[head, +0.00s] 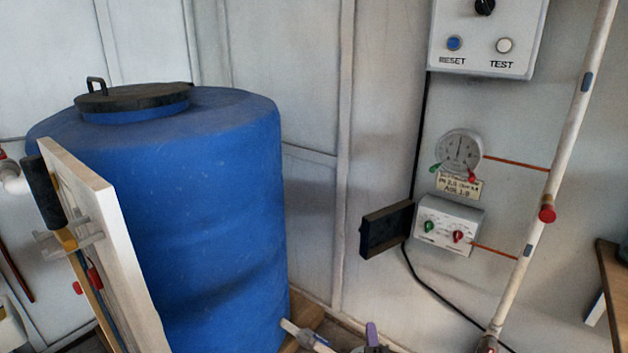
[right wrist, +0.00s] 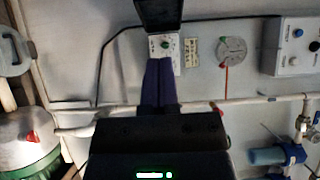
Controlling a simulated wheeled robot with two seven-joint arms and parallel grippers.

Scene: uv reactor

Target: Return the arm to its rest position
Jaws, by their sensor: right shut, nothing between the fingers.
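My right gripper (head: 371,333) shows only as a small purple fingertip at the bottom edge of the head view, low in front of the wall. In the right wrist view its two purple fingers (right wrist: 159,62) lie together, shut with nothing between them. In that view the fingertips overlap the lower edge of a small white control box (right wrist: 165,42) with a green knob. The box's dark flap (right wrist: 158,12) stands open above it. In the head view this box (head: 450,222) is well above the gripper. My left gripper is not in view.
A large blue barrel (head: 200,220) stands left of centre, behind a white panel (head: 100,220). A gauge (head: 459,150) and a RESET/TEST box (head: 488,45) hang on the wall. A pale pipe (head: 570,120) slants down at right, near a brown table edge (head: 612,280).

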